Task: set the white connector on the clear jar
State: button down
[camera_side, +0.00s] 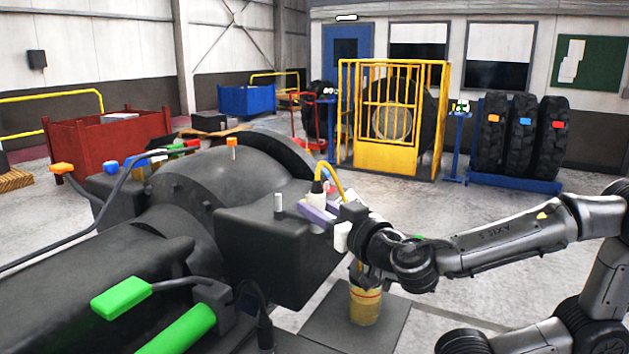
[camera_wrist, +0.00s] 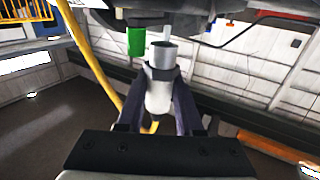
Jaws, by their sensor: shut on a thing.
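My gripper (camera_side: 317,212) is shut on the white connector (camera_side: 318,188), which stands upright between purple fingers above the dark block's top. A yellow cable (camera_side: 336,175) curves from the connector's top. In the wrist view, my gripper's fingers (camera_wrist: 163,82) close around the white connector (camera_wrist: 158,98), with a grey metal collar beyond it. The clear jar (camera_side: 366,305), with yellowish contents and a red band, stands on a dark mat (camera_side: 330,322), lower right of the gripper. My wrist partly hides its top.
A large dark machine casting (camera_side: 225,185) fills the left, with a short grey pin (camera_side: 279,204) on its block near the gripper. A green connector (camera_side: 121,297) and dark cables lie in front. Open floor (camera_side: 510,195) lies to the right.

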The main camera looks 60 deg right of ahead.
jog(key=s+d+f+m+g+h, duration=0.3)
jog(key=s+d+f+h, duration=0.1)
jog(key=f, duration=0.2)
jog(key=s+d+r+m+g+h, duration=0.3)
jog(key=d, duration=0.1)
jog(key=shift+s+d+r+g, duration=0.2)
jog(key=shift+d+g, duration=0.1)
jog(key=shift+g, duration=0.1)
jog(key=shift+f, duration=0.1)
jog(key=shift+f, duration=2.8)
jog(key=shift+f, duration=1.75)
jog(key=shift+c, duration=2.4)
grip_release()
